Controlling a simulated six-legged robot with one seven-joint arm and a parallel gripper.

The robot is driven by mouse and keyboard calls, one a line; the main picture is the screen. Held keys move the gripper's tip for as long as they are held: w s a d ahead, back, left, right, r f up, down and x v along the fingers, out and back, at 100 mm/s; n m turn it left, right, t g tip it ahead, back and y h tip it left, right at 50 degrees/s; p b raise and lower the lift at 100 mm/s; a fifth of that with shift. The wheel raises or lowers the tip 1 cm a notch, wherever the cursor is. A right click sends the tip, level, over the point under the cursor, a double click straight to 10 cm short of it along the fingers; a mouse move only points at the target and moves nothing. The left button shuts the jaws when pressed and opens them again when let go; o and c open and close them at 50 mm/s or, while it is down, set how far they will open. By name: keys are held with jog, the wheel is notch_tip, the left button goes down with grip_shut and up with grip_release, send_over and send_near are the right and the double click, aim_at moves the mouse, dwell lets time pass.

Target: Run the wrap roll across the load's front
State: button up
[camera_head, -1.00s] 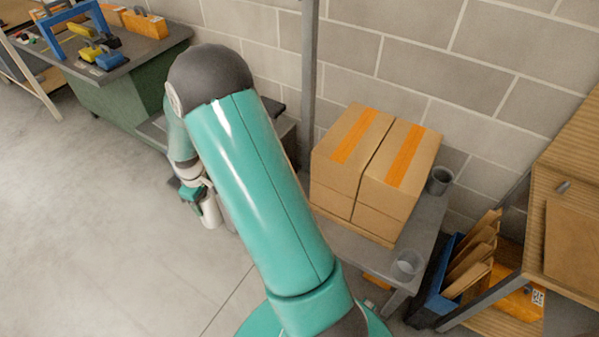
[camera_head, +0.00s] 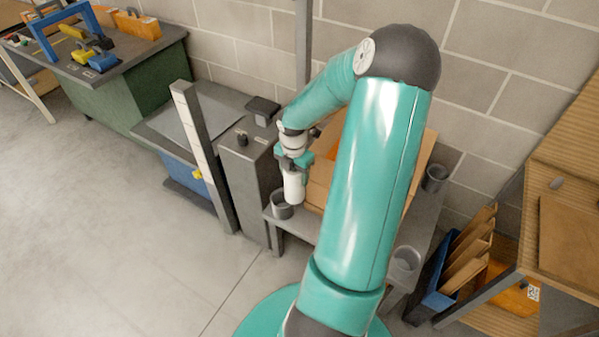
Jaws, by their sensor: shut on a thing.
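My gripper (camera_head: 293,165) is shut on a white wrap roll (camera_head: 294,188), which hangs upright below it. The load (camera_head: 319,191) is a stack of brown cardboard boxes on a low grey table (camera_head: 424,218). My arm hides most of the load; only its left edge and a strip on the right show. The roll is at the load's left end in the picture, above or near a grey cup (camera_head: 281,206) on the table's left corner. I cannot tell whether the roll touches the load.
More grey cups stand at the table's back right (camera_head: 436,178) and front right (camera_head: 405,261). A grey post cabinet (camera_head: 248,190) stands close to the left of the table. A blue bin with folders (camera_head: 455,270) and wooden shelving (camera_head: 563,180) are at right. Open floor lies at left.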

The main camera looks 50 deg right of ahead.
jog(key=d, duration=0.7)
jog(key=shift+r+n, duration=0.15)
jog(key=shift+n, duration=0.25)
jog(key=shift+w+d, duration=0.1)
jog(key=shift+d, duration=1.1)
dwell(1.0)
jog(key=shift+s+d, duration=0.2)
jog(key=shift+s, duration=0.85)
jog(key=shift+s+d, duration=0.2)
jog(key=shift+s, duration=0.85)
jog(key=shift+s+d, duration=0.2)
jog(key=shift+s, duration=0.85)
jog(key=s+d, duration=0.2)
jog(key=s, duration=1.2)
